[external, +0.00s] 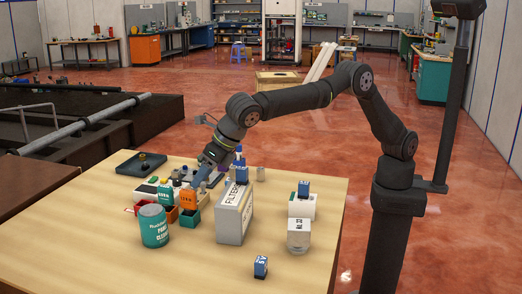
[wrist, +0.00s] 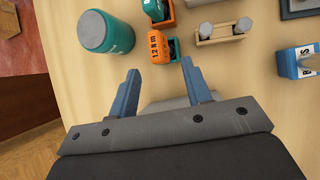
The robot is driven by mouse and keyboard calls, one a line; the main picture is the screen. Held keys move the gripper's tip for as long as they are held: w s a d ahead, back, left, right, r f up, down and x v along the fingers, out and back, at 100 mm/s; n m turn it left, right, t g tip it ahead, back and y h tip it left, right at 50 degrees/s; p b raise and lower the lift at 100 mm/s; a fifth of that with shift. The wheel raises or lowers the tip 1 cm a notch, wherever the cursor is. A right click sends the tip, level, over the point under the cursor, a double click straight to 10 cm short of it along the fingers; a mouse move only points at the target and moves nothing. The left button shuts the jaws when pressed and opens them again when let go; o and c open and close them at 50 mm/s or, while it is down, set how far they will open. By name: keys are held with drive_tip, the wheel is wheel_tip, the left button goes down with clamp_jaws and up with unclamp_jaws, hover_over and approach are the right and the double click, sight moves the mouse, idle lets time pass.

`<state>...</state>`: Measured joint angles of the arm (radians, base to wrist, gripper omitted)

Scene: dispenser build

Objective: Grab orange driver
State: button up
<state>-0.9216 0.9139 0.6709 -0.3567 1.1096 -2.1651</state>
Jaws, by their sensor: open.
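An orange driver (wrist: 158,45) marked 1.2 N m shows in the wrist view, with dark green parts (wrist: 175,48) at its right side. It lies just beyond my gripper (wrist: 161,80), roughly in line with the gap between the two blue fingers. The fingers are open with nothing between them. I cannot tell which is the 1.2 N m one.
A teal can (wrist: 105,32) is left of the driver; it also shows in the external view (external: 153,228). A grey filter box (external: 231,222) stands close to the right of my gripper. The table's front is mostly clear.

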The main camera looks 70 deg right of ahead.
sight(188, 190)
drive_tip(key=shift+w+r+x, duration=0.1)
drive_tip(key=shift+w+x, duration=0.05)
drive_tip(key=shift+x, duration=0.7)
drive_tip(key=shift+w+r+x, duration=0.1)
drive_tip(key=shift+w+x, duration=0.05)
drive_tip(key=shift+x, duration=0.7)
drive_tip(key=shift+w+r+x, duration=0.1)
drive_tip(key=shift+w+x, duration=0.1)
drive_tip(key=shift+x, duration=0.65)
drive_tip(key=shift+a, duration=0.1)
drive_tip(key=shift+c, duration=0.5)
clamp_jaws()
